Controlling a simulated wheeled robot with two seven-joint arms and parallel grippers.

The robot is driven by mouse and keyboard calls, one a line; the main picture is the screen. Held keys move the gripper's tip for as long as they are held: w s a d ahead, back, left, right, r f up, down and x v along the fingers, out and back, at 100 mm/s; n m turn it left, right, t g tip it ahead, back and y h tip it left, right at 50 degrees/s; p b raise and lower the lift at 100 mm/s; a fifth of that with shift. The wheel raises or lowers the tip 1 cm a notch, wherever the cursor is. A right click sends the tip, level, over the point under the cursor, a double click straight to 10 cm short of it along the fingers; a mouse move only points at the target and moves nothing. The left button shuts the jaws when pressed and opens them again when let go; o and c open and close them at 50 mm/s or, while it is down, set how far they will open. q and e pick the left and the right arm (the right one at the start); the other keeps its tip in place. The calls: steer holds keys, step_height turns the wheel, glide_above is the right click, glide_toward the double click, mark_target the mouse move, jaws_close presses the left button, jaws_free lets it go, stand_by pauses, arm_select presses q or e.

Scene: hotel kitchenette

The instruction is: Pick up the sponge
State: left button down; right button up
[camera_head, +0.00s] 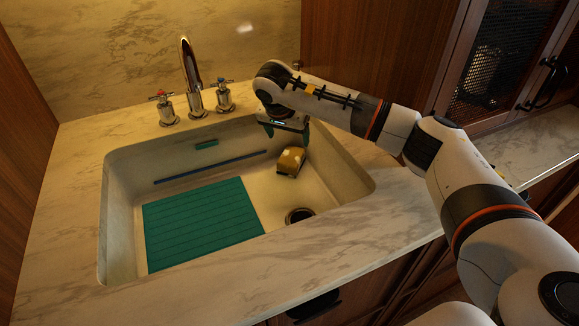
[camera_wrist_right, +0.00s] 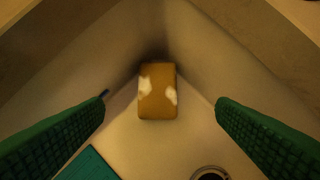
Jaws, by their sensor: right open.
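The sponge (camera_head: 290,161) is a small yellow-brown block with pale patches. It lies in the sink basin near the back right corner. In the right wrist view the sponge (camera_wrist_right: 157,92) is centred beyond the fingers, with clear space on both sides. My right gripper (camera_head: 288,129) is above and just behind the sponge in the head view. Its green fingers (camera_wrist_right: 160,100) are spread wide and empty in the wrist view. My left gripper is not in view.
A teal mat (camera_head: 200,225) lies in the sink's left half. The drain (camera_head: 299,215) is in front of the sponge. Sink walls (camera_head: 340,160) rise close behind and right of it. A blue stick (camera_head: 210,167) lies along the back.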

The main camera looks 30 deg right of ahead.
mark_target(291, 156)
steer(key=x, duration=0.6)
steer(key=shift+a+p+x, duration=0.15)
steer(key=shift+p+x, duration=0.05)
steer(key=shift+x, duration=1.15)
steer(key=shift+a+p+x, duration=0.15)
steer(key=shift+p+x, duration=0.05)
steer(key=shift+x, duration=1.2)
steer(key=shift+f, duration=0.3)
steer(key=c, duration=1.1)
steer(key=shift+o, duration=0.2)
steer(key=shift+r, duration=0.1)
